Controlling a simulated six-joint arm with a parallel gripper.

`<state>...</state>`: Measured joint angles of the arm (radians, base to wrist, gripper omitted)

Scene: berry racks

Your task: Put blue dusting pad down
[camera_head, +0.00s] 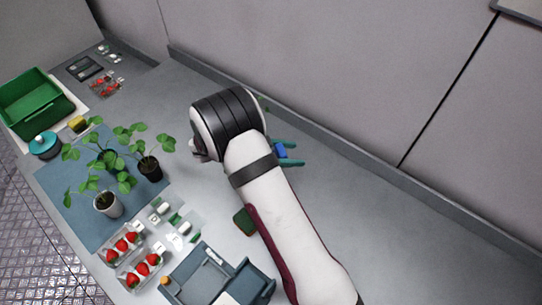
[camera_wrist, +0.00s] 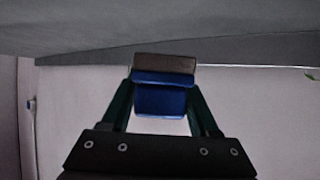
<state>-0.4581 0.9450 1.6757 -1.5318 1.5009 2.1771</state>
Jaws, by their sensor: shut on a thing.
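The blue dusting pad (camera_wrist: 160,100) is between the two dark green fingers of my gripper (camera_wrist: 162,103) in the wrist view, with a brown-grey strip along its far edge. In the head view a small blue part of the pad (camera_head: 281,151) shows between the teal fingers (camera_head: 289,154). My gripper is shut on the pad, over the back part of the grey bench, right of the plants. My arm hides part of the gripper and the bench beneath it. I cannot tell whether the pad touches the bench.
Potted plants (camera_head: 149,168) stand on a blue-grey mat (camera_head: 70,196) at left. Punnets of strawberries (camera_head: 124,241) and a grey-blue caddy (camera_head: 205,275) are at the front. A green crate (camera_head: 36,98) is far left. The bench (camera_head: 400,235) right of my arm is clear, up to the back wall.

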